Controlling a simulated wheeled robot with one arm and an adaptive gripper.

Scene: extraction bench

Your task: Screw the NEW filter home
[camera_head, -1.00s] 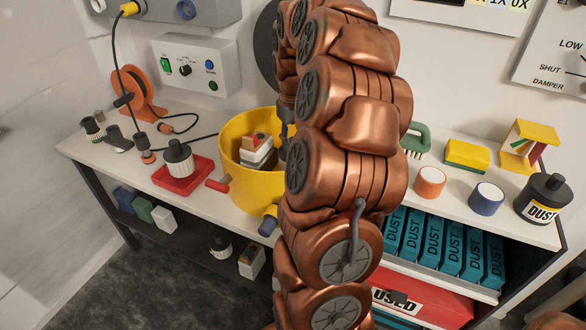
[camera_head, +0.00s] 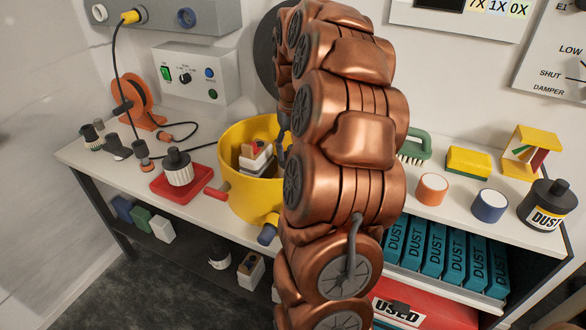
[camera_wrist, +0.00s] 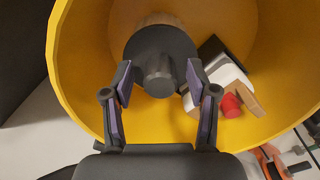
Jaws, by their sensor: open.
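In the wrist view, a round dark cap with a grey knob (camera_wrist: 158,72) sits inside the yellow drum (camera_wrist: 72,85). My gripper (camera_wrist: 159,90) is open, with one finger on each side of the knob and a gap to both. A tan edge shows behind the cap. A white pleated filter with a dark cap (camera_head: 179,169) stands upright on a red tray (camera_head: 160,190) on the bench. I cannot tell which of the two is the new one.
A white block, a tan piece and a red knob (camera_wrist: 231,104) lie in the drum, right of the cap. A cable reel (camera_head: 135,103) and small fittings stand left on the bench. A sponge (camera_head: 468,162), two round pots and a dust bottle (camera_head: 547,204) stand right.

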